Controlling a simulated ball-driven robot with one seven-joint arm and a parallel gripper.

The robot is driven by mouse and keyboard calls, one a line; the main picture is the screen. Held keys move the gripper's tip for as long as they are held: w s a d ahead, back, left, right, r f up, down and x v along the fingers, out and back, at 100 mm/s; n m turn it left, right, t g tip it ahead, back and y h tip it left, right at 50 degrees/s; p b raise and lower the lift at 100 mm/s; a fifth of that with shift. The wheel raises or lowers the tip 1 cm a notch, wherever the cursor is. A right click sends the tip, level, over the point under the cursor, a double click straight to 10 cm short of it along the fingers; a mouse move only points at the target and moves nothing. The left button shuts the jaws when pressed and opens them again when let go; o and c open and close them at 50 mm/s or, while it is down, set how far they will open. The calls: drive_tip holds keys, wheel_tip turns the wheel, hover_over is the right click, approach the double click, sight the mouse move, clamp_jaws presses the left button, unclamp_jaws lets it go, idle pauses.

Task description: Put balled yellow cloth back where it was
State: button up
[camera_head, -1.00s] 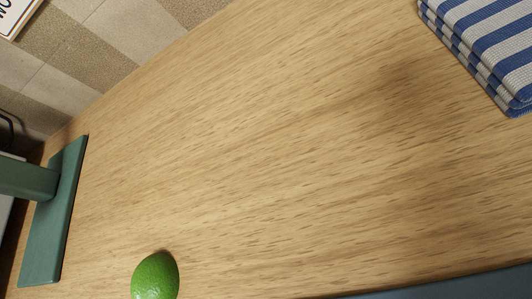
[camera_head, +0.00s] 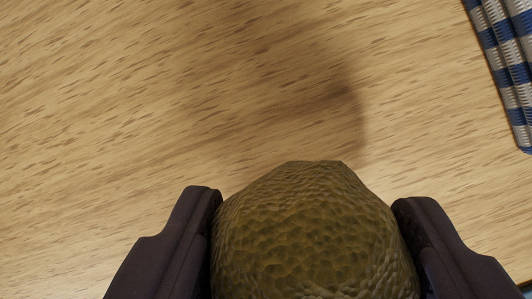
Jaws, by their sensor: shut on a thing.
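The balled yellow cloth (camera_head: 315,245) is a rounded, bumpy, dull olive-yellow lump at the bottom middle of the view. My gripper (camera_head: 307,200) has one dark finger on each side of it and is shut on it. The lower part of the ball is cut off by the frame edge. The wooden worktop (camera_head: 130,110) lies beyond the ball, with a soft shadow on it. I cannot tell how high the ball is above the wood.
A folded blue-and-white striped cloth (camera_head: 508,70) lies at the upper right, partly out of frame. The worktop to the left and ahead of the ball is clear.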

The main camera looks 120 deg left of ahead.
sight(307, 238)
drive_tip(key=shift+f+b, duration=0.45)
drive_tip(key=shift+f, duration=0.95)
drive_tip(key=shift+f, duration=0.2)
drive_tip(key=o, duration=0.9)
drive_tip(key=shift+o, duration=0.2)
drive_tip(key=shift+r, duration=0.1)
drive_tip(key=shift+s+r, duration=0.1)
drive_tip(key=shift+r, duration=0.2)
drive_tip(key=p+v, duration=0.5)
drive_tip(key=v, duration=0.6)
drive_tip(key=shift+r, duration=0.3)
